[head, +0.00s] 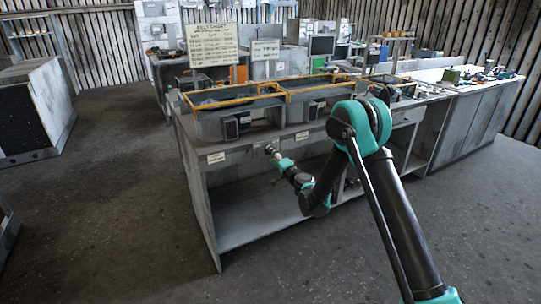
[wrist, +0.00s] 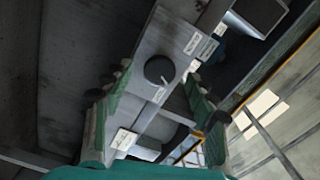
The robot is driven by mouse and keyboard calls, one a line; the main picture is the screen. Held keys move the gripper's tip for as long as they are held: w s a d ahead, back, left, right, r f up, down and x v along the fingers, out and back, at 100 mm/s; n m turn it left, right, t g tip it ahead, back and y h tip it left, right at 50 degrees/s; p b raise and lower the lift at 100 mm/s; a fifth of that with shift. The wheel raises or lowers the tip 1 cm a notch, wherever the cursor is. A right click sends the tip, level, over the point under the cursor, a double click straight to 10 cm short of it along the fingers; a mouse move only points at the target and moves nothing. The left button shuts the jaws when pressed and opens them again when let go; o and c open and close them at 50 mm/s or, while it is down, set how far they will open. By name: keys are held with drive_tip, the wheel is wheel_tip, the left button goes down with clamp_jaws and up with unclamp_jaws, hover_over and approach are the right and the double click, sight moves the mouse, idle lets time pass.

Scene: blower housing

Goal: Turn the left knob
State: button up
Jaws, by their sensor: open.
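A round dark knob (wrist: 160,70) with a pale pointer mark sits on the grey front panel (wrist: 180,42) in the wrist view. I take it to be the left knob; no second knob shows clearly in either view. My gripper (wrist: 157,84) is open, with one finger on each side of the knob in the picture. I cannot tell how far the fingertips are from the panel. In the head view my gripper (head: 272,151) is at the front edge of the workbench (head: 237,172), and it largely hides the knob there.
Grey housings (head: 237,119) with yellow rims stand on the bench top. White labels (head: 216,157) are on the bench front. An open lower shelf (head: 245,222) lies below my gripper. A sign board (head: 212,44) stands behind.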

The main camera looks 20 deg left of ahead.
drive_tip(key=v, duration=0.5)
idle(0.3)
